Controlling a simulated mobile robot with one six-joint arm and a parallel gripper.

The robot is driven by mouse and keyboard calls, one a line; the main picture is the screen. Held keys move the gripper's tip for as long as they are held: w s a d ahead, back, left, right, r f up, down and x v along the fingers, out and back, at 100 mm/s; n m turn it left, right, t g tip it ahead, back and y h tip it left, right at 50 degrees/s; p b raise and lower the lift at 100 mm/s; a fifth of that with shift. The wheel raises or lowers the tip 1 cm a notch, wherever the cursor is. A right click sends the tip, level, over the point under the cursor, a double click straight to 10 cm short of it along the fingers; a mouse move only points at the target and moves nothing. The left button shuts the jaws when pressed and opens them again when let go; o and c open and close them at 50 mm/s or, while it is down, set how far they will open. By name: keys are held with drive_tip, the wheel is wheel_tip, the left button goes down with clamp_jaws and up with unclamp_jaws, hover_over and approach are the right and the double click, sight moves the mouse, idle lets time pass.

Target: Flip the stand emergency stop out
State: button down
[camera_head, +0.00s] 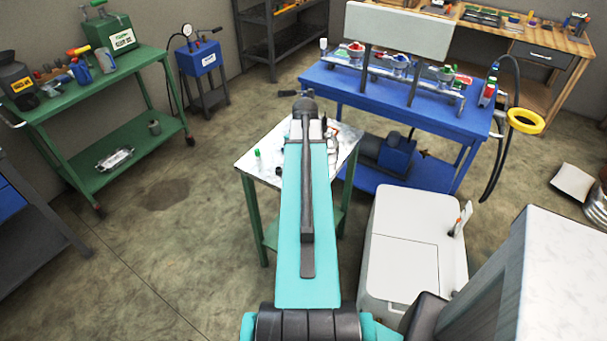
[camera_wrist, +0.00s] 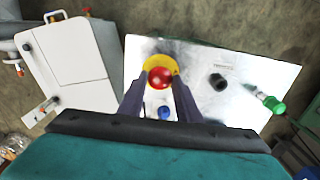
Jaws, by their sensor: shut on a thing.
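The emergency stop is a round red button (camera_wrist: 160,77) on a yellow base, on the bright metal top (camera_wrist: 245,65) of a stand. My gripper (camera_wrist: 159,88) is shut on the red button, with one dark finger on each side of it. In the head view my arm covers the gripper and the emergency stop. The stand's metal top (camera_head: 250,162) and green legs show there on both sides of the arm.
A blue knob (camera_wrist: 165,113), a black knob (camera_wrist: 218,82) and a green-capped part (camera_wrist: 270,102) are on the same top. A white cabinet (camera_head: 405,243) stands right of the stand. A blue table (camera_head: 440,112) is behind. Floor to the left is clear.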

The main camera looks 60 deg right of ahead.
drive_tip(key=shift+r+p, duration=0.35)
drive_tip(key=shift+r, duration=0.25)
drive_tip(key=c, duration=1.3)
unclamp_jaws()
drive_tip(key=shift+r, duration=0.1)
drive_tip(key=shift+r+b, duration=1.35)
drive_tip(key=shift+r, duration=5.5)
